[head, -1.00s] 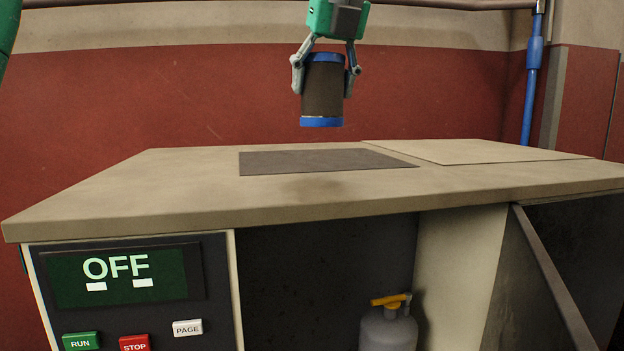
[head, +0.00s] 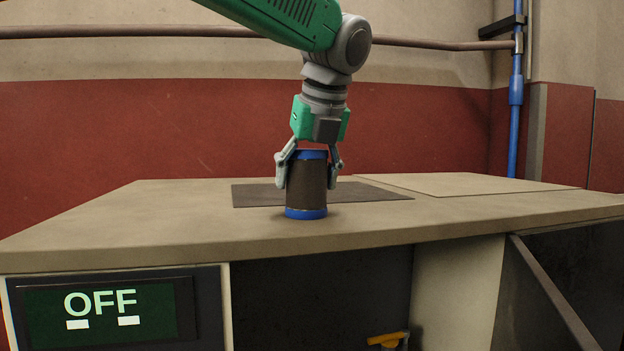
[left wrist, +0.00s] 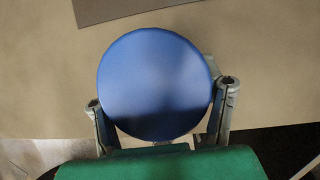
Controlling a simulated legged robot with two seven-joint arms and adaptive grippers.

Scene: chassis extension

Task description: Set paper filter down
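The paper filter (head: 306,186) is a dark brown cylinder with blue end caps. It is upright, with its lower cap at the surface of the beige worktop (head: 120,225), in front of the dark mat. Whether it bears fully on the top I cannot tell. My left gripper (head: 308,172) comes from above, with a finger on each side of the filter near its upper half. In the left wrist view the blue top cap (left wrist: 155,84) fills the space between the two fingers (left wrist: 163,115). My right gripper is in neither view.
A dark grey flat mat (head: 380,192) lies behind the filter, and a pale panel (head: 470,184) lies at right. The worktop to the left is clear. Below are an OFF display (head: 100,312) and an open bay with a yellow-handled valve (head: 388,340).

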